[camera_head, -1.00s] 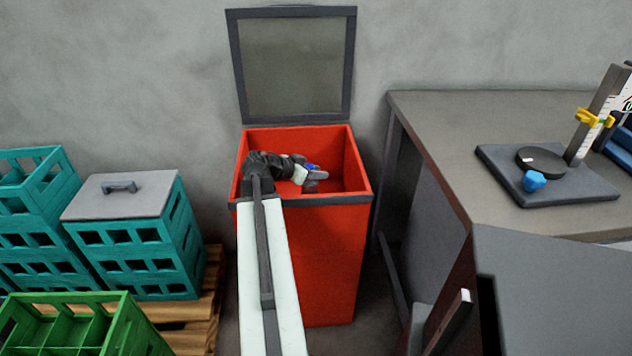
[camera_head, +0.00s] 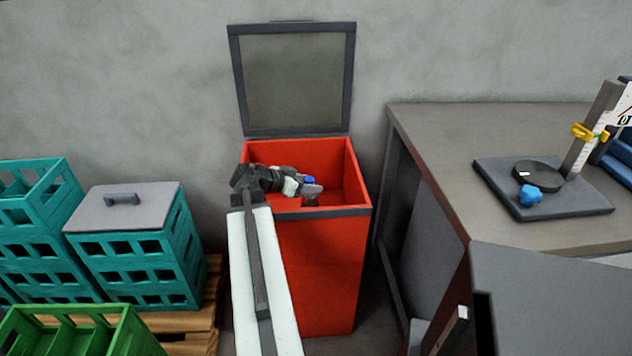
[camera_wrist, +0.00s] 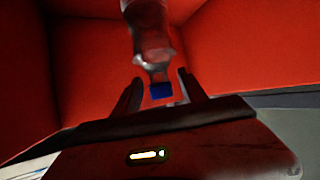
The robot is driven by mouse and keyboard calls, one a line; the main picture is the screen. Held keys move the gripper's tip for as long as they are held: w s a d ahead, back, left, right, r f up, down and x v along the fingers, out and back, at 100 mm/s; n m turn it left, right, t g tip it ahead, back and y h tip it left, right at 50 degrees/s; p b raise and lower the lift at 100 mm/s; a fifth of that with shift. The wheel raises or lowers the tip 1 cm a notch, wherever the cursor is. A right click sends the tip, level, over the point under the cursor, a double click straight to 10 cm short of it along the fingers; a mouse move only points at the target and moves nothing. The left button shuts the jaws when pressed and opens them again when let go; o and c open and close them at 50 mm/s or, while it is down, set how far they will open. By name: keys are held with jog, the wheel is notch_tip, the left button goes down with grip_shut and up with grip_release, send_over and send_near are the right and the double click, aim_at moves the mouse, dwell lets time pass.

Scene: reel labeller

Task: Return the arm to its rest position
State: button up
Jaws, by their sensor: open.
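My gripper (camera_head: 311,188) is inside the open top of a red bin (camera_head: 318,265), reached by my pale arm from the front left. In the wrist view its two fingers (camera_wrist: 160,91) stand apart. A clear bottle (camera_wrist: 148,35) with a blue cap (camera_wrist: 161,91) shows between and beyond the fingertips, cap towards me. I cannot tell whether it touches a finger or the bin. In the head view a small blue patch (camera_head: 309,180) shows at the gripper.
The bin's grey-framed lid (camera_head: 292,131) stands raised behind it. Teal crates (camera_head: 140,265) and a green crate (camera_head: 75,335) are at left. A grey table (camera_head: 440,150) with a labeller base (camera_head: 570,207) is at right. The space above the bin is clear.

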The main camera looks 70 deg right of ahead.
jog(key=shift+p+v, duration=0.5)
jog(key=shift+v, duration=1.3)
